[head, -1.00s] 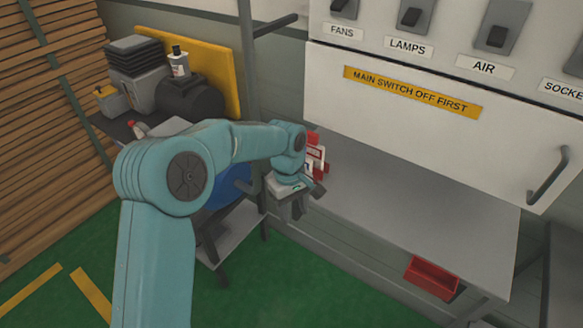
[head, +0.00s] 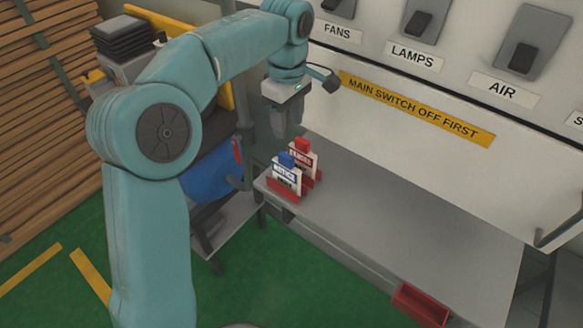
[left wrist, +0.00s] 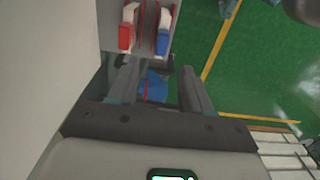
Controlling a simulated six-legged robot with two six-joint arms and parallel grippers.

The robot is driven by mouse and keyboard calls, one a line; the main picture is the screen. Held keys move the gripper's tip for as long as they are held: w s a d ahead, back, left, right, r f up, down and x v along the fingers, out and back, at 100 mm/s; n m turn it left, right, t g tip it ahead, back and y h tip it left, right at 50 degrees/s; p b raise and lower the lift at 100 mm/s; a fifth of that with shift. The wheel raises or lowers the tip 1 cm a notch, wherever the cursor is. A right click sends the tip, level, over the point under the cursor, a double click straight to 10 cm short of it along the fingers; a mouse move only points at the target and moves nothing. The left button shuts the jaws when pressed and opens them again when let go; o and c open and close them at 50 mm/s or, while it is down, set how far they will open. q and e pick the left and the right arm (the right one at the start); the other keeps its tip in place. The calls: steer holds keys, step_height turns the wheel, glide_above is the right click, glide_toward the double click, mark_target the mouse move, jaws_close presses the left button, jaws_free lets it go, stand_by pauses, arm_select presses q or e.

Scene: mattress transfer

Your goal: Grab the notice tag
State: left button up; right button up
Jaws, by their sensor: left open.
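The notice tag (head: 286,176) has a blue top and a white face with a blue NOTICE band. It stands upright in a red holder near the left end of the grey shelf. In the left wrist view its blue top (left wrist: 162,38) is at the upper middle. A red-topped danger tag (head: 303,157) stands just behind it. My left gripper (head: 287,132) points down above and behind the tags, apart from them. In the left wrist view it is open and empty (left wrist: 157,78). My right gripper is not in view.
A white panel with switches (head: 417,22) and a yellow warning strip (head: 415,107) rises behind the shelf (head: 400,225). A red tray (head: 420,303) is at the shelf's front right. A post and blue object (head: 208,180) stand left. The shelf's middle is clear.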

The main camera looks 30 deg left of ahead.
mark_target(287, 156)
arm_select(q)
steer(key=f, duration=1)
steer(key=shift+s+f, duration=0.15)
steer(key=shift+s, duration=0.05)
steer(key=shift+s+f, duration=0.1)
steer(key=shift+f, duration=0.4)
step_height(287, 156, down, 4)
steer(key=shift+a+p, duration=0.15)
steer(key=shift+p, duration=0.55)
steer(key=shift+f, duration=0.4)
jaws_close()
